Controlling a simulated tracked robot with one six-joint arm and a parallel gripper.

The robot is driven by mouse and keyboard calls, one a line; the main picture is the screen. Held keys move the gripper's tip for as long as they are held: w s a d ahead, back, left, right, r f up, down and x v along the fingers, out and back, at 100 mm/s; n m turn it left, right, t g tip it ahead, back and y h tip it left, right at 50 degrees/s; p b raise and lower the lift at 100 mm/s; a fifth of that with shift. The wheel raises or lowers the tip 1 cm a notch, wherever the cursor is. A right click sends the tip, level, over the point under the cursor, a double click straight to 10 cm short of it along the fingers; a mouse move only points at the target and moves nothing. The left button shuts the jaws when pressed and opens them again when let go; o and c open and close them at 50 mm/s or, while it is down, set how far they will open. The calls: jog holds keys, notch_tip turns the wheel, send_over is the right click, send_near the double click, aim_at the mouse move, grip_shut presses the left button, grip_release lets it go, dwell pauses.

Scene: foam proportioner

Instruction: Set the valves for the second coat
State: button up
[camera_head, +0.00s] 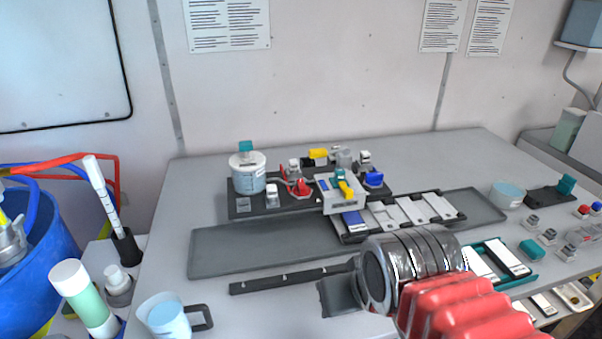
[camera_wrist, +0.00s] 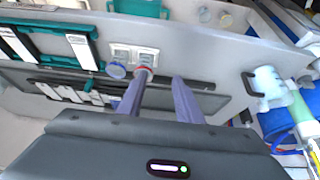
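The proportioner stands on a black base (camera_head: 240,208) at the back of the bench in the head view. It carries a white tank (camera_head: 247,175) with a teal top, a red valve handle (camera_head: 298,187), a blue handle (camera_head: 374,179), a yellow handle (camera_head: 318,154), and a grey box with a yellow lever (camera_head: 345,188). My gripper (camera_head: 340,294) is low over the bench in front of it, apart from the valves. In the wrist view its two fingers (camera_wrist: 160,80) are spread with nothing between them. A red-ringed part (camera_wrist: 145,69) and a blue round part (camera_wrist: 115,70) show near the left fingertip.
A card rack (camera_head: 384,232) lies on a grey mat (camera_head: 240,250), with a black bar (camera_head: 285,279) in front. A teal card tray (camera_head: 500,262) is at right. A mug (camera_head: 168,318), bottle (camera_head: 85,300) and blue bucket (camera_head: 50,245) crowd the left. My arm hides part of the front bench.

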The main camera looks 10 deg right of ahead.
jog(key=shift+w, duration=0.15)
notch_tip(320, 180, up, 17)
jog(key=g, duration=0.6)
send_over(302, 184)
jog(key=shift+f, duration=0.15)
jog(key=shift+f, duration=0.15)
jog(key=shift+f, duration=6.75)
grip_shut()
